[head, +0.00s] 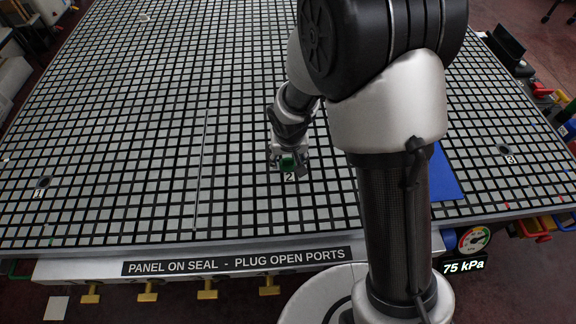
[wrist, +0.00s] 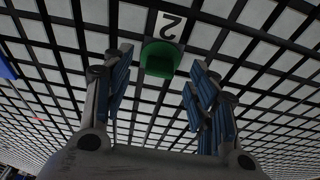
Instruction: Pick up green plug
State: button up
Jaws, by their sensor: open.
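The green plug (wrist: 159,58) sits on the grid table beside a label marked 2, seen in the wrist view. It also shows in the head view (head: 288,161), partly hidden by my gripper. My gripper (wrist: 160,80) is open, with one blue-padded finger on each side of the plug in the picture. The fingers appear apart from the plug, and nothing is held. In the head view my gripper (head: 287,160) is low over the table near its front edge. I cannot tell the exact height gap.
The grid table (head: 130,120) is mostly clear. Ports marked with labels show at the left (head: 42,183) and right (head: 505,150). A blue sheet (head: 440,175) lies right of my arm. A gauge (head: 474,240) and a row of yellow valves (head: 207,289) line the front edge.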

jog(key=shift+x, duration=1)
jog(key=shift+r, duration=0.1)
jog(key=shift+s, duration=0.1)
jog(key=shift+c, duration=0.5)
jog(key=c, duration=1)
